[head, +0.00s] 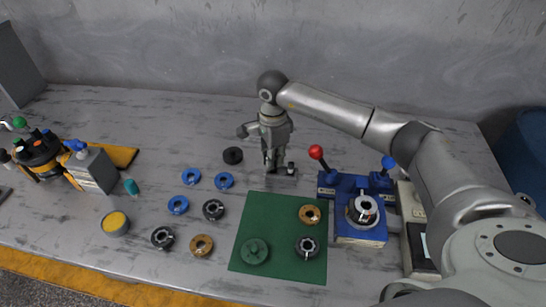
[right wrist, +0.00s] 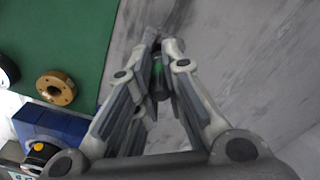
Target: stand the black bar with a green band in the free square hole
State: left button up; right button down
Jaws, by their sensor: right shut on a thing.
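My right gripper (head: 269,168) points down at the back of the table, beyond the green mat. In the right wrist view, its fingers (right wrist: 160,60) are shut on the black bar with a green band (right wrist: 159,78). The bar is mostly hidden between the fingers, and I cannot tell whether its lower end touches anything. The free square hole cannot be made out. My left gripper is not in view.
A green mat (head: 270,220) holds brass, black and green round parts. A blue fixture (head: 360,232) with red and blue knobs stands right of it. Several blue, black and brass rings lie to the left. A grey box (head: 93,170) and a round tool holder stand farther left.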

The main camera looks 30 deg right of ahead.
jog(key=shift+f+b, duration=0.5)
jog(key=shift+f, duration=0.1)
dwell(0.6)
jog(key=shift+f+b, duration=0.25)
jog(key=shift+b, duration=0.05)
jog(key=shift+f+b, duration=0.4)
jog(key=shift+b, duration=0.05)
dwell(0.4)
jog(key=c, duration=1.5)
grip_release()
jog(key=shift+o, duration=0.6)
jog(key=o, duration=0.3)
jog(key=shift+r, duration=0.1)
